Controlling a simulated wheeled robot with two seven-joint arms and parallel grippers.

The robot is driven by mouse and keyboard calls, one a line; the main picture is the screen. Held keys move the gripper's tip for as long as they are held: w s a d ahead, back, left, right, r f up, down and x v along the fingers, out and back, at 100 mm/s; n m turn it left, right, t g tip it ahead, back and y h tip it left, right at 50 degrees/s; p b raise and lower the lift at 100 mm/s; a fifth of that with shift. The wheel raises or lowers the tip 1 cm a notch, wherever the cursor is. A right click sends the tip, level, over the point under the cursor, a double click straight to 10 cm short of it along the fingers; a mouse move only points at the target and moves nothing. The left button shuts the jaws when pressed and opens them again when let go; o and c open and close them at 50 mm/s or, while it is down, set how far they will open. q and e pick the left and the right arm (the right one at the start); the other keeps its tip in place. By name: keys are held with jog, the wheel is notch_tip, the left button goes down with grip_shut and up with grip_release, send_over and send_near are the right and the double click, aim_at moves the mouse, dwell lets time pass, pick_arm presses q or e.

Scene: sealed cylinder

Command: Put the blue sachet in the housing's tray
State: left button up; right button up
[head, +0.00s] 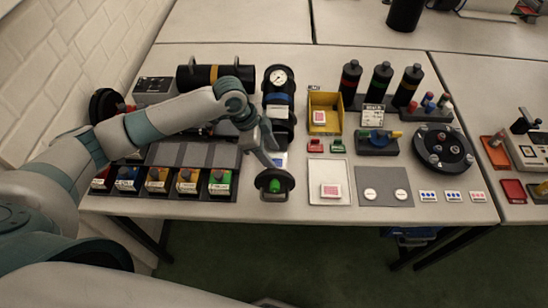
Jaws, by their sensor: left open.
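The dark upright housing (279,100) has a round gauge at its far end and a blue band. A small white piece with a blue part (281,159) lies at its near end; I cannot tell whether it is the tray, a sachet or both. A round black cap with a green centre (274,183) is in front of it at the table edge. My left gripper (268,156) is open, pointing down just beside the white piece and behind the cap. Small white cards or sachets with blue marks (428,196) lie at the front right. My right gripper is out of view.
Coloured bins (187,181) stand left of the cap. A white tray (328,172) with a red-marked packet, a grey mat (384,187) and a round black carousel (443,148) are to the right. Tall black bottles (380,84) and a yellow box (325,112) stand behind.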

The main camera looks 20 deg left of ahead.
pick_arm(q)
jog(key=b+v, duration=0.2)
jog(key=v, duration=0.7)
jog(key=shift+r, duration=0.3)
jog(key=shift+a, duration=0.15)
dwell(0.8)
